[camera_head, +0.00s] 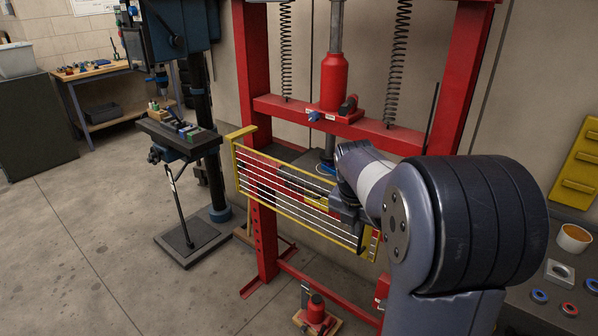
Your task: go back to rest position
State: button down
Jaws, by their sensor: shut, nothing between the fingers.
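My arm comes in from the lower right and stretches left towards the red press. My gripper (346,213) is a small dark shape at the arm's far end, in front of the press. It is shut and holds nothing that I can see. It overlaps the yellow-framed barred guard (240,180) in the picture; I cannot tell whether they touch. The fingertips are hard to make out, and my arm hides part of the press bed and the guard's right end.
The red press (255,50) has a red cylinder (333,80). A drill press (185,135) stands left of it, with open floor (90,235) farther left. A red jack (316,310) sits low in front. At right, a bench holds an orange-filled cup (574,239) and several rings.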

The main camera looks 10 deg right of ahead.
aim_at(359, 243)
jog(key=shift+f, duration=0.1)
jog(key=shift+w+d+f+b, duration=0.1)
jog(key=shift+w+d+f, duration=0.55)
jog(key=shift+f, duration=0.95)
jog(key=shift+w+d+f+b, duration=0.1)
jog(key=shift+w+d+f, duration=0.55)
jog(key=shift+f, duration=0.95)
jog(key=shift+w+d+f+b, duration=0.1)
jog(key=shift+w+d+f, duration=0.55)
jog(key=shift+f, duration=0.95)
jog(key=shift+a, duration=0.15)
